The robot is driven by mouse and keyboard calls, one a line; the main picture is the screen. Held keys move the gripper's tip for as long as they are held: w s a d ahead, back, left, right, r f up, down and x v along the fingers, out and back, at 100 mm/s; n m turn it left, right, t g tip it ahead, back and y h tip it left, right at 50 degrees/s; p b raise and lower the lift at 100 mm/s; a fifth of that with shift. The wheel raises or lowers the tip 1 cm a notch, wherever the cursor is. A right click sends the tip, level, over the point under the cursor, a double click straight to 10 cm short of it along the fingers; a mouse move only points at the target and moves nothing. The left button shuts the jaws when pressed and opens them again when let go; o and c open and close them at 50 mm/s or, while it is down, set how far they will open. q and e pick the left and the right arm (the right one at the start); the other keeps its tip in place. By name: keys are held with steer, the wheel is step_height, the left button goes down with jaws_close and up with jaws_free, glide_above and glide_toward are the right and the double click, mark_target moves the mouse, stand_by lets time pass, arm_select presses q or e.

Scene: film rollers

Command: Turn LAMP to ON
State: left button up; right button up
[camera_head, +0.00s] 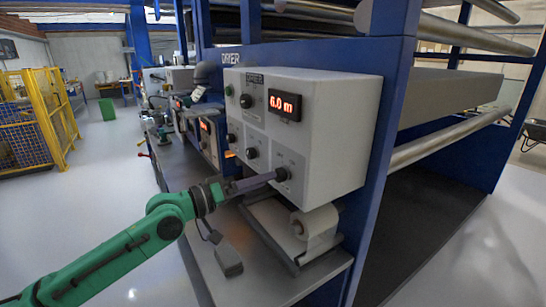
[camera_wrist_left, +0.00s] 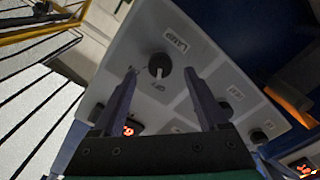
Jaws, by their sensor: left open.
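The LAMP knob is a round black dial (camera_wrist_left: 159,66) on a light grey panel, with the LAMP label beside it, seen upside down in the left wrist view. A pale mark on the dial faces the lettering that looks like OFF. My left gripper (camera_wrist_left: 160,75) is open, with one finger on each side of the dial. I cannot tell whether the fingers touch it. My right gripper is not in view.
The box also carries a red display (camera_head: 285,105) reading 6.0 m and other black knobs, one at mid panel (camera_head: 252,153). A white film roll (camera_head: 318,222) lies below the box. A blue frame post (camera_head: 385,150) stands to its right. Open floor lies left.

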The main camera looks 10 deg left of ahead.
mark_target(279, 175)
arm_select(q)
steer(key=p+x, duration=0.1)
steer(key=x, duration=0.3)
steer(key=shift+d, duration=0.1)
steer(key=shift+f, duration=0.1)
steer(key=shift+c, duration=0.6)
jaws_close()
steer(key=shift+w+a+m+b, duration=0.1)
steer(key=shift+m+b, duration=2.65)
steer(key=shift+m, duration=0.2)
steer(key=shift+a+m+b, duration=0.1)
steer(key=shift+m+b, duration=2.6)
steer(key=shift+m, duration=0.25)
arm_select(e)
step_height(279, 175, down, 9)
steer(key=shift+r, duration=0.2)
